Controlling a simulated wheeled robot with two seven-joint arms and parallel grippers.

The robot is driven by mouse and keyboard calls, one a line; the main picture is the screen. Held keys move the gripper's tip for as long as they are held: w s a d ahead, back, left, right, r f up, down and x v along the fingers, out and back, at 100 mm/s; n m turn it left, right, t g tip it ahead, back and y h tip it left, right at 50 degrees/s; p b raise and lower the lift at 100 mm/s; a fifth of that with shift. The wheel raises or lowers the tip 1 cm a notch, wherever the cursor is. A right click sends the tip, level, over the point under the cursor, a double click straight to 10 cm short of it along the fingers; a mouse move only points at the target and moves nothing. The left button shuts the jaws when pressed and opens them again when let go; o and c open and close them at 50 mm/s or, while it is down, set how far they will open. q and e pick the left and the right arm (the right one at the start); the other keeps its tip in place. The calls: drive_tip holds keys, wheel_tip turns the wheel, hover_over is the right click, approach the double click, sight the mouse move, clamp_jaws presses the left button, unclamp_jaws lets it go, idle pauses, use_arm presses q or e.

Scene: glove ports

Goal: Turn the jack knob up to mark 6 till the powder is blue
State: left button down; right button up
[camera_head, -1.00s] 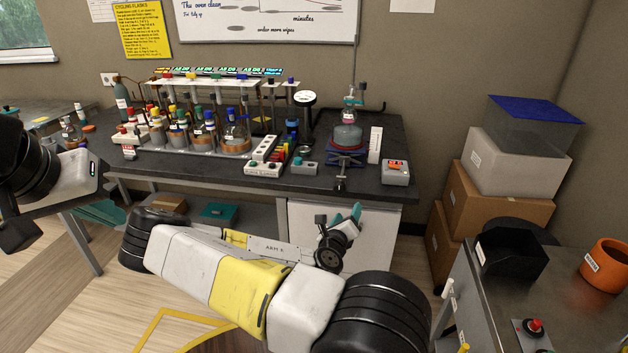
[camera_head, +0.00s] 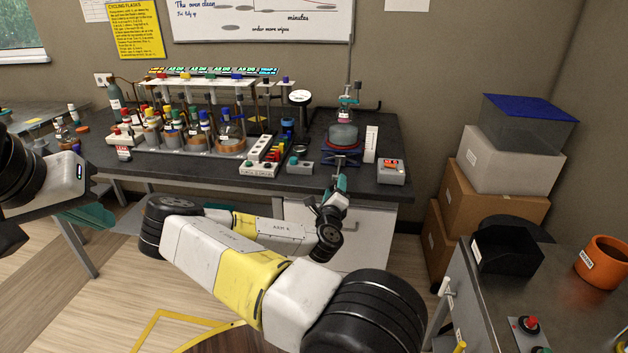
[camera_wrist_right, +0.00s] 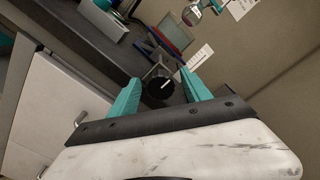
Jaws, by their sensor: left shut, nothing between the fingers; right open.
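The lab jack (camera_head: 342,157) stands near the front edge of the dark bench, with a grey heater (camera_head: 344,135) and a small flask (camera_head: 344,117) above it. The flask's contents look pinkish; the powder's exact colour is too small to tell. The jack's black knob (camera_wrist_right: 160,88) faces my right wrist camera, with a white line on it. My right gripper (camera_wrist_right: 160,95) is open, its teal fingers either side of the knob; contact cannot be told. It also shows in the head view (camera_head: 330,192). My left gripper (camera_head: 85,217) is shut and empty at far left, below the bench top.
A white scale card (camera_head: 371,144) stands right of the jack, beside a box with a lit red display (camera_head: 390,172). A switch box (camera_head: 299,165) and a rack of several bottles (camera_head: 190,145) stand to the left. Boxes (camera_head: 497,195) are stacked at right.

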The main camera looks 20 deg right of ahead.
clamp_jaws()
drive_tip(key=shift+m, duration=0.3)
